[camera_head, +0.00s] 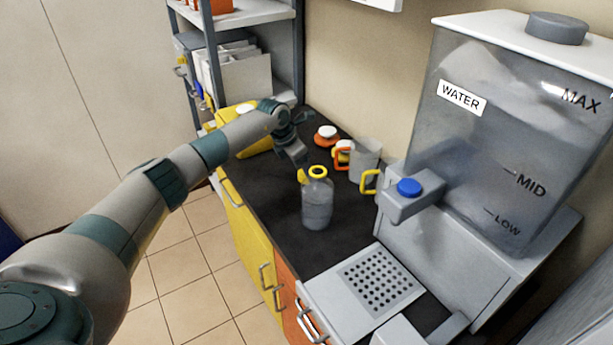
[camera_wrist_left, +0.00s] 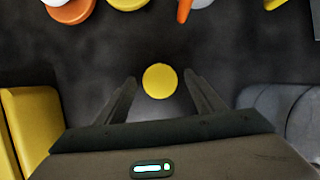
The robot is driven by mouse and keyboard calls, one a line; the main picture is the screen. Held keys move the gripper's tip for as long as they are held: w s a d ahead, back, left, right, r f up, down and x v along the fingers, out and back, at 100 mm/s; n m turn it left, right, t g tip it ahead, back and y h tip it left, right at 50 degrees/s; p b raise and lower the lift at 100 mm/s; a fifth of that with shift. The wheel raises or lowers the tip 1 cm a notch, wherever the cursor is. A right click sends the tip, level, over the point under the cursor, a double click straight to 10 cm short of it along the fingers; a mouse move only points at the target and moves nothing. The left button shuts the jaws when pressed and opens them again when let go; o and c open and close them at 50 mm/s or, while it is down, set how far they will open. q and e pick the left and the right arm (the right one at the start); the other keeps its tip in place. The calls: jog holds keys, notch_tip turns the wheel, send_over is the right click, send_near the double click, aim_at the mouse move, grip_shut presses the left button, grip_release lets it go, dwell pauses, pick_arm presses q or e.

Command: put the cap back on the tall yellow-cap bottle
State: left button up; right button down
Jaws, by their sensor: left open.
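A clear grey shape at the right of the left wrist view (camera_wrist_left: 285,110) looks like this bottle. The round yellow cap (camera_wrist_left: 160,81) lies on the dark surface, apart from the bottle. My right gripper is not in view.
Jars with orange and white parts (camera_head: 326,134) and a beaker with a yellow handle (camera_head: 368,163) stand behind the bottle. A water tank (camera_head: 510,140) with a blue-buttoned tap (camera_head: 409,187) is at right. A yellow object (camera_wrist_left: 30,125) is near the gripper's left.

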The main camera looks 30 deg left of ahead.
pick_arm(q)
jog(key=c, duration=1.1)
jog(key=shift+r+p, duration=0.3)
jog(key=shift+r, duration=0.2)
notch_tip(320, 180, up, 4)
jog(key=shift+f+p, duration=0.2)
jog(key=shift+p, duration=0.75)
jog(key=s+d+r+p, duration=0.3)
jog(key=d+r+p, duration=0.3)
jog(key=d, duration=0.5)
jog(key=shift+s+r+p, duration=0.2)
jog(key=shift+s+p, duration=0.2)
jog(key=shift+p, duration=0.1)
